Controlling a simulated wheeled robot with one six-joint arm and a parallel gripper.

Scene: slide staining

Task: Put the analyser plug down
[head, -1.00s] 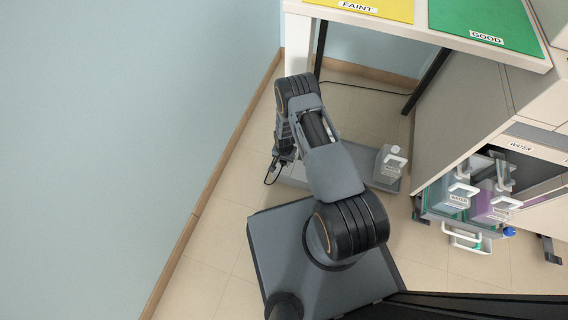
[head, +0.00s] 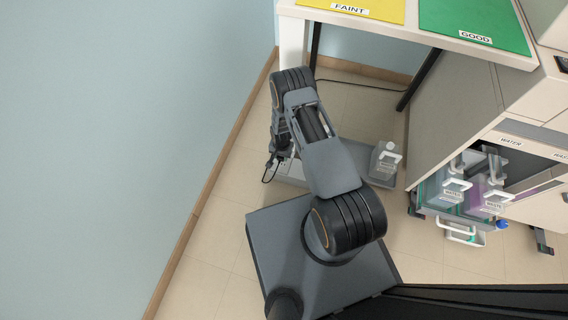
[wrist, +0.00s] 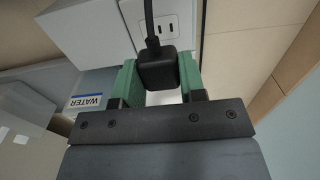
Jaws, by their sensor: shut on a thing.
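The analyser plug (wrist: 158,72) is a black block with a black cord running up from it in the wrist view. My gripper (wrist: 158,84) is shut on it, with a green finger on each side. A white outlet block (wrist: 178,32) with dark slots lies just beyond the plug; I cannot tell whether the two touch. In the head view my arm hides most of the gripper, and a loop of black cord (head: 268,176) hangs at its left.
A grey platform (head: 292,172) on the floor bears a bottle (head: 385,160). A cabinet (head: 455,110) with an open drawer of labelled bottles stands at right. A white table (head: 293,40) carries yellow (head: 370,8) and green (head: 475,22) mats. The blue wall (head: 130,150) is close at left.

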